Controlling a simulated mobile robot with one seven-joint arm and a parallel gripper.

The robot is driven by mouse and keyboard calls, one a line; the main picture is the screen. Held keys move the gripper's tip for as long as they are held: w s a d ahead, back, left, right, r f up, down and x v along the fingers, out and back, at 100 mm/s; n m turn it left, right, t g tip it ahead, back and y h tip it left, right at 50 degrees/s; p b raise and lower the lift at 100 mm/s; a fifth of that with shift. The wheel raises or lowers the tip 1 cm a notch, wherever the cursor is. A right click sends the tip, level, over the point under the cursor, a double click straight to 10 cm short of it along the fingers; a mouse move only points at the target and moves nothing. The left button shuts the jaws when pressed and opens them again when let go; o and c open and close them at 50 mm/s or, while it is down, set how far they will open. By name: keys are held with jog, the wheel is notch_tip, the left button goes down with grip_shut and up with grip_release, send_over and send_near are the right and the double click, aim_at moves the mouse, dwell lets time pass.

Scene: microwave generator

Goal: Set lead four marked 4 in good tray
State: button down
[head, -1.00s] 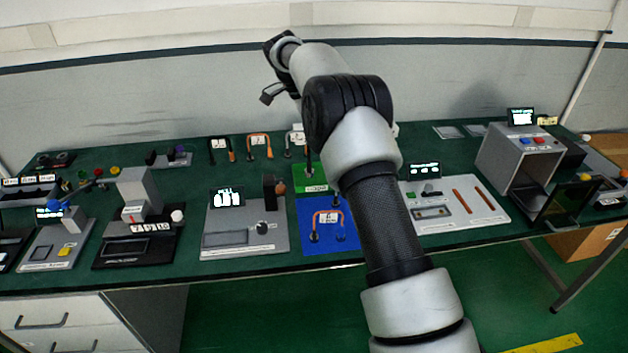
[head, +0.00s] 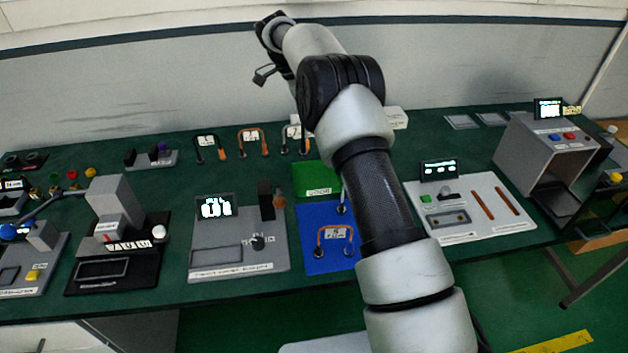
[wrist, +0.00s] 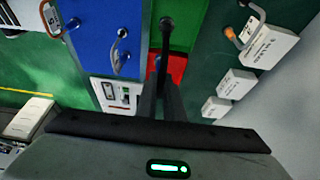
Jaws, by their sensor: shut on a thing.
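In the wrist view my gripper (wrist: 165,92) is shut on a dark, thin piece with a rounded end, taken to be a lead (wrist: 166,40); no number shows on it. It points across the green tray (wrist: 184,22) and the edge of the red tray (wrist: 177,68); its height above them is unclear. In the head view the green tray (head: 316,178) has a white label that seems to read GOOD, and its right side is behind my arm. My fingers are hidden there.
The blue tray (head: 312,262) in front holds an orange lead (head: 335,231) and a grey-ended lead (wrist: 118,50). Several labelled leads stand behind, including an orange one (head: 252,141). A grey meter (head: 240,240) is left, a white panel (head: 455,208) right.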

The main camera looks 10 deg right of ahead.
aim_at(303, 153)
notch_tip(303, 153, down, 13)
jog(key=shift+s+r, duration=0.15)
dwell(0.4)
jog(key=shift+f+b, duration=0.2)
jog(key=shift+b, duration=0.1)
jog(key=c, duration=1.9)
grip_release()
jog(key=shift+o, duration=0.2)
jog(key=shift+r, duration=0.1)
